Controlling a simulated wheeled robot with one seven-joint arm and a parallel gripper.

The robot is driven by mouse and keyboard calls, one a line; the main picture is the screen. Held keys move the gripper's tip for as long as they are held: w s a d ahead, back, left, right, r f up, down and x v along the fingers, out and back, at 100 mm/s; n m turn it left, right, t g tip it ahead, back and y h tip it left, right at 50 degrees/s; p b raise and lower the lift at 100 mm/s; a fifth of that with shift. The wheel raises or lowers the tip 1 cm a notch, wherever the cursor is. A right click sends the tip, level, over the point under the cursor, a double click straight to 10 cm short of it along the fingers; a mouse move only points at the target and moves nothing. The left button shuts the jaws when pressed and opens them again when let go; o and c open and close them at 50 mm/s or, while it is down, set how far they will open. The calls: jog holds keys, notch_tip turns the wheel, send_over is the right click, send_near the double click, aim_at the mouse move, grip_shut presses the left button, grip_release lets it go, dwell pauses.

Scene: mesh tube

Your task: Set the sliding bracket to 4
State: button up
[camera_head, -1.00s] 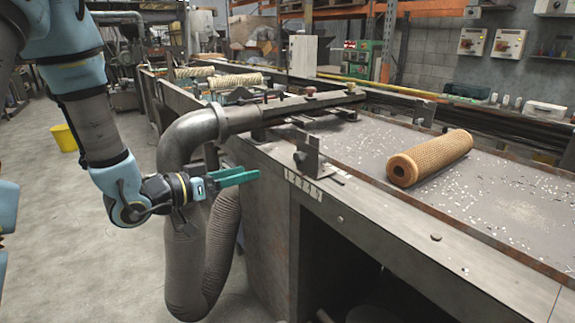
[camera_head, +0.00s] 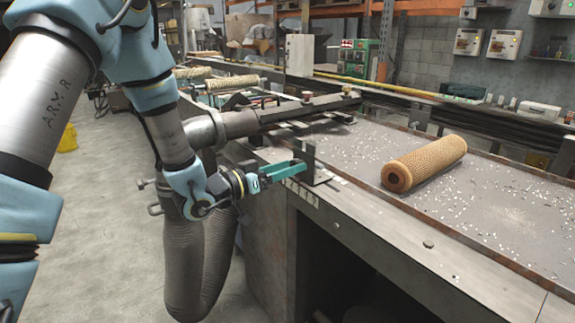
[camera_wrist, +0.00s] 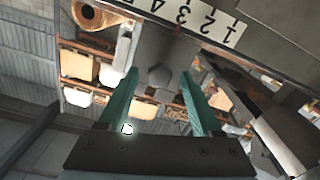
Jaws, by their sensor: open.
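The sliding bracket (camera_head: 309,160) is a grey upright metal plate on the near edge of the bench, beside a white number strip (camera_head: 300,192). In the wrist view the strip (camera_wrist: 190,20) shows black digits, with 1 to 4 readable. My gripper (camera_head: 300,167) has green fingers and is open, its tips at the bracket. In the wrist view my gripper (camera_wrist: 160,76) has a grey metal part between its parted fingers, apparently part of the bracket. Whether a finger touches it, and the exact number it stands at, I cannot tell.
A tan mesh tube (camera_head: 425,163) lies on the bench top (camera_head: 480,210), right of the bracket. A thick grey pipe (camera_head: 235,125) and a hose (camera_head: 185,260) stand close to my arm. A yellow bucket (camera_head: 68,138) is on the floor at left.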

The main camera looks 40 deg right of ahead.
grip_shut()
dwell(0.6)
dwell(0.9)
